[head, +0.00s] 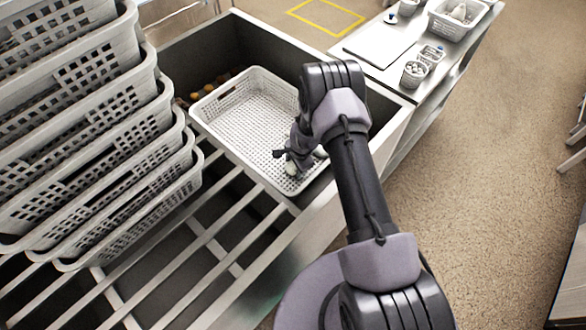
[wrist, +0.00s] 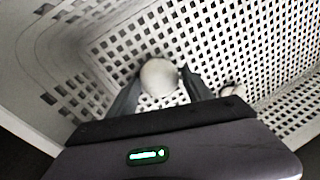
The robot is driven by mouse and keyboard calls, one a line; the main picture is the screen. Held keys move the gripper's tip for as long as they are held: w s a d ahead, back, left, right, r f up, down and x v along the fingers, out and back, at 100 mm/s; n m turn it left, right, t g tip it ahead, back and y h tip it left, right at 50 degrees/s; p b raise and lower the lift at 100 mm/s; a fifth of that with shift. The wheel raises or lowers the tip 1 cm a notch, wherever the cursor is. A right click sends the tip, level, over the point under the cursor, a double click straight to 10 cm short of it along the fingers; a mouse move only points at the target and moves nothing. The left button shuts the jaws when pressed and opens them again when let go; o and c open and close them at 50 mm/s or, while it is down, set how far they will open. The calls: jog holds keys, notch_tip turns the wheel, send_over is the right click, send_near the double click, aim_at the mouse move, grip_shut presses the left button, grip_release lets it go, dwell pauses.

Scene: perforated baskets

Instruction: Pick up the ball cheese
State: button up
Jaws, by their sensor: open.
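A round off-white ball, which looks like the ball cheese (wrist: 159,77), lies in the white perforated basket (head: 247,107). In the wrist view it sits between the two dark fingers of my gripper (wrist: 160,88), which are open on either side of it. I cannot tell whether the fingers touch it. In the head view my gripper (head: 287,158) reaches down into the near right part of the basket, and a pale round thing (head: 291,169) shows just below it. The arm hides part of that corner.
A second pale object (wrist: 234,90) lies right of my gripper, near the basket wall. The basket stands inside a metal sink (head: 277,47). Stacked baskets (head: 85,130) rise at left above a slatted rack. A side table (head: 445,75) with containers stands at right.

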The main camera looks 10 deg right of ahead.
jog(key=c, duration=1.2)
